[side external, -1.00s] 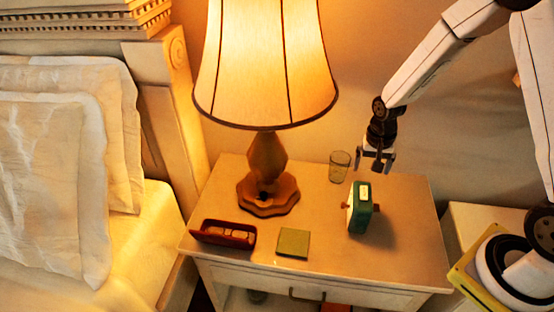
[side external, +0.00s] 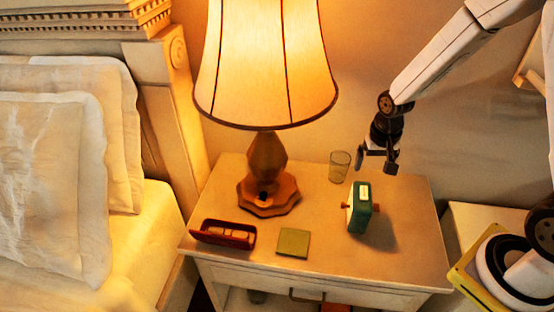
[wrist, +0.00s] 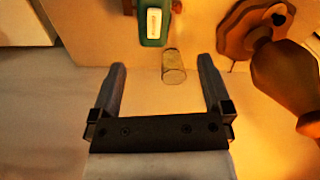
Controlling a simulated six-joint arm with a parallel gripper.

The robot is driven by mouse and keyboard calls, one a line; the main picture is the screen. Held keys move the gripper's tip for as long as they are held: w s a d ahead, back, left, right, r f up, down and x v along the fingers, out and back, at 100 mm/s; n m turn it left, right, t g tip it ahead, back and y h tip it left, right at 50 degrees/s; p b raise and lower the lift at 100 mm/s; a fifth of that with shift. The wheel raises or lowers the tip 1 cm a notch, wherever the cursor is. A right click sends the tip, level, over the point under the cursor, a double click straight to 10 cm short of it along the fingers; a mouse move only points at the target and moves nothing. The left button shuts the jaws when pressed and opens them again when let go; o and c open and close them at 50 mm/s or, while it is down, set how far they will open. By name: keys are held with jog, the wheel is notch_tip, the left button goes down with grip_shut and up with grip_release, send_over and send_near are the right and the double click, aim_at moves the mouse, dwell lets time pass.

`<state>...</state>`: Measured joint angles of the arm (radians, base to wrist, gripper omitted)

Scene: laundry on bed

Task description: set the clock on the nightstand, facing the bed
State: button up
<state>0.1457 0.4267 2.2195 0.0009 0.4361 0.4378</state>
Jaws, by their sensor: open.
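The green clock (side external: 360,208) stands upright on the right half of the nightstand (side external: 400,256). It has a pale panel on its top and small brown knobs at its sides. The bed (side external: 150,235) is to the left. My gripper (side external: 376,166) is open and empty, above and behind the clock near the wall, and not touching it. In the wrist view the clock (wrist: 153,28) shows at the top edge, beyond my open fingers (wrist: 162,85) and partly cut off by the frame. Which way its face points is hard to tell.
A drinking glass (side external: 339,166) stands behind the clock, close to my gripper. A large lit lamp (side external: 268,185) stands at the back left. A red case (side external: 224,234) and a green square (side external: 293,242) lie at the front left. The right front of the top is clear.

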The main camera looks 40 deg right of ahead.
jog(key=s+a+r+n+t, duration=0.2)
jog(key=s+a+r+n, duration=0.3)
jog(key=s+r+n, duration=0.1)
jog(key=shift+s+n, duration=0.3)
jog(key=shift+s, duration=0.25)
jog(key=shift+a+r, duration=0.1)
dwell(0.7)
